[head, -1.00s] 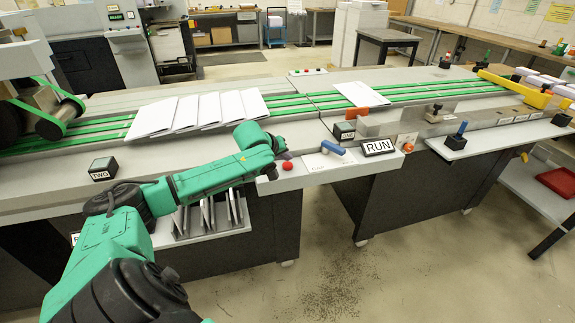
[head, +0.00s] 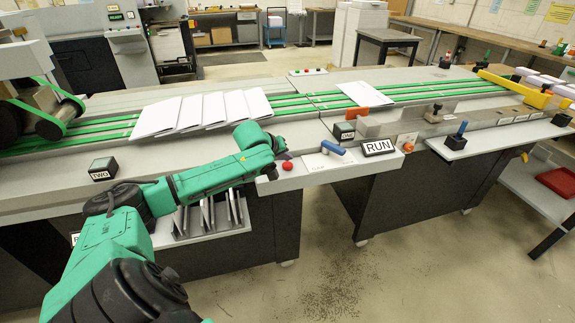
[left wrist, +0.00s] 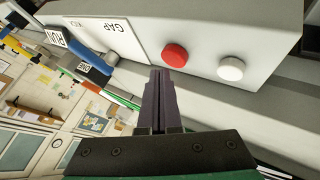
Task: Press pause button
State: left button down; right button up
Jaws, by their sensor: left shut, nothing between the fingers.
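My left gripper (head: 280,170) is at the front edge of the machine in the head view. In the left wrist view its dark fingers (left wrist: 160,98) are shut with nothing between them. A red button (left wrist: 175,55) is just beyond the fingertips, close to them. A white button (left wrist: 231,68) sits to its right on the same grey panel. In the head view the red button (head: 287,165) shows beside the gripper, and the white one is hidden. No label reading "pause" is legible. My right gripper is out of view.
A blue lever (head: 332,148) stands beside a white card marked GAP (left wrist: 107,36). A RUN sign (head: 378,147) is to its right, with an orange knob (head: 408,148) past it. Folded sheets (head: 205,110) lie on the green belts (head: 110,131) behind.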

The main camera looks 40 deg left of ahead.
aim_at(286, 167)
pick_arm(q)
jog(key=shift+f, duration=1)
dwell(0.8)
jog(key=shift+r+p, duration=1)
jog(key=shift+p, duration=0.3)
notch_tip(286, 167, up, 5)
jog(key=p, duration=0.6)
jog(key=shift+r, duration=0.1)
